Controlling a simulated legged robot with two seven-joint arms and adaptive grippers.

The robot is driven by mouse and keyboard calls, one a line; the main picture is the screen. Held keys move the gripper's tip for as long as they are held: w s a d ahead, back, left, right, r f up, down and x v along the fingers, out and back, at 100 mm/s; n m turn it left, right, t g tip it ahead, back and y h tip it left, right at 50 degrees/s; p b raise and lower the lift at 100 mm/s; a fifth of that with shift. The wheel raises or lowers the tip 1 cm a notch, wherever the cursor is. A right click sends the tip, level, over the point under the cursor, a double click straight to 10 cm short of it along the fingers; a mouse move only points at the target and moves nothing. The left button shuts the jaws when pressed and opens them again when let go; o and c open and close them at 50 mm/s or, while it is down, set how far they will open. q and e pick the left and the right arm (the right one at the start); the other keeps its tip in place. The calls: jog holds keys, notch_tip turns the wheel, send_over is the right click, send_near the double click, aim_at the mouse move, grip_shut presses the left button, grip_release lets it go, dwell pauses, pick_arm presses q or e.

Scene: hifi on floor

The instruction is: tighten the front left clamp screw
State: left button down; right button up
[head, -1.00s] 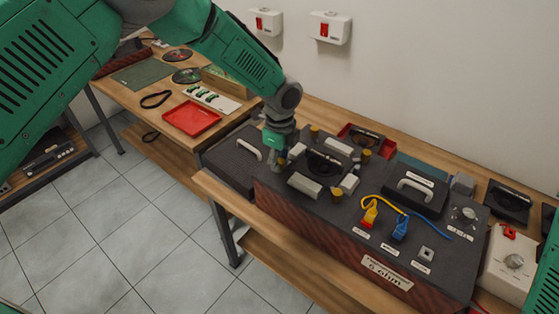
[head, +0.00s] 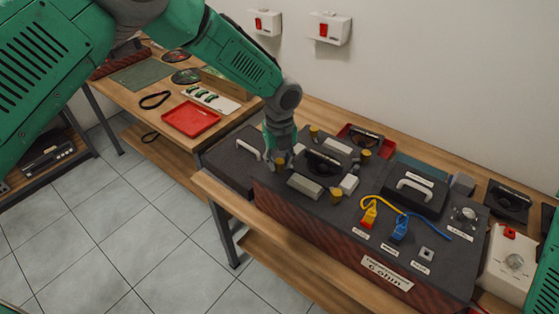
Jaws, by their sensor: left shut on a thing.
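The loudspeaker cabinet (head: 335,248) lies on the bench with its dark panel up. A black round driver (head: 322,166) sits in the panel with pale clamp bars around it, such as the front bar (head: 304,186). Three brass-coloured clamp screws show: the back left one (head: 314,130), the back right one (head: 366,154) and the front right one (head: 336,194). My left gripper (head: 279,162) points down at the front left corner of this group and is shut on the front left clamp screw, which its fingers mostly hide. My right gripper is not in view.
A grey handle (head: 249,150) stands on the panel left of my gripper. Yellow and blue plugs (head: 369,214) with cables lie to the right. A black handled case (head: 408,192) is behind them. A red tray (head: 191,119) lies on the left bench.

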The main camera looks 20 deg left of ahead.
aim_at(280, 160)
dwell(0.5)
pick_arm(q)
jog(key=c, duration=1.3)
grip_release()
jog(key=shift+w, duration=0.1)
jog(key=shift+r, duration=0.25)
notch_tip(280, 160, up, 11)
jog(key=shift+d+r, duration=0.1)
jog(key=shift+r, duration=0.05)
